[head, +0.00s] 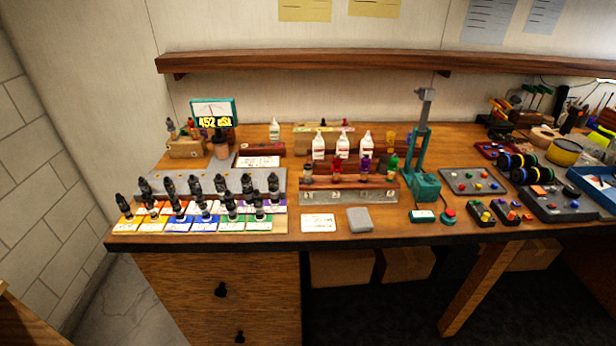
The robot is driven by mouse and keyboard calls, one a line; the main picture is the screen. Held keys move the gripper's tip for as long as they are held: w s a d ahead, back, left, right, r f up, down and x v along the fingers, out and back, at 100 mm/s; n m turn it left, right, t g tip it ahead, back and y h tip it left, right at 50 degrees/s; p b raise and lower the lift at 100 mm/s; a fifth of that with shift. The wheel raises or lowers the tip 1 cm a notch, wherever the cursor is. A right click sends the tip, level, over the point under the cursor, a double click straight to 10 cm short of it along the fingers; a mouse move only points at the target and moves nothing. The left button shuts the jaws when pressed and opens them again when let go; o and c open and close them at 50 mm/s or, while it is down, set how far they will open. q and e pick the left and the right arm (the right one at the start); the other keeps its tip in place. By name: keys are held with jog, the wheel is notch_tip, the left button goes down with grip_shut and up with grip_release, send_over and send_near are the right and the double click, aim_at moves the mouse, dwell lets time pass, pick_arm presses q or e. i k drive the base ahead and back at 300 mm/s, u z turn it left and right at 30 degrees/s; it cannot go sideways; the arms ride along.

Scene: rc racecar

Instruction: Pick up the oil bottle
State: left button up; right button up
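Several small white bottles stand upright on the workbench. Three of them, a left one (318,148), a middle one (343,148) and a right one (365,145), stand in a row at the wooden rack (340,194). Another white bottle (274,131) stands alone farther back and to the left. The labels are too small to read, so I cannot tell which is the oil bottle. Small red, purple and green bottles stand in front of the white row and partly hide its lower parts. Neither of my grippers is in view.
Dark shock absorbers stand on coloured cards (152,224) at the front left. A teal stand (425,186) rises right of the rack. A gauge (212,112) reading 452 stands at the back left. A wooden shelf (380,62) overhangs the back. Controllers and tools crowd the right.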

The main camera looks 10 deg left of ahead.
aim_at(367, 145)
jog(key=z, duration=1.65)
jog(key=i, duration=1.8)
jog(key=u, duration=3.6)
